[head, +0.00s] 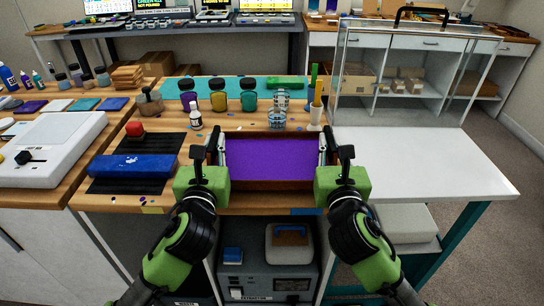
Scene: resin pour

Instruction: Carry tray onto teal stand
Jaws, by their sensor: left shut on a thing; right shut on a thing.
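The tray (270,185) has a brown rim and holds a flat purple layer. It is level at the front of the wooden bench, in the middle of the head view. My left gripper (214,152) is shut on its left side and my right gripper (328,150) is shut on its right side. Whether the tray touches the bench top cannot be told. The stand with teal legs (465,232) and a white top (425,165) is to the right of the bench. The front part of its top is bare.
A clear case (410,90) with a black handle stands on the back of the white top. Behind the tray are a glass beaker (277,119), a white bottle (195,117) and several capped jars (218,95). A blue block (133,167) lies on a black mat at the left.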

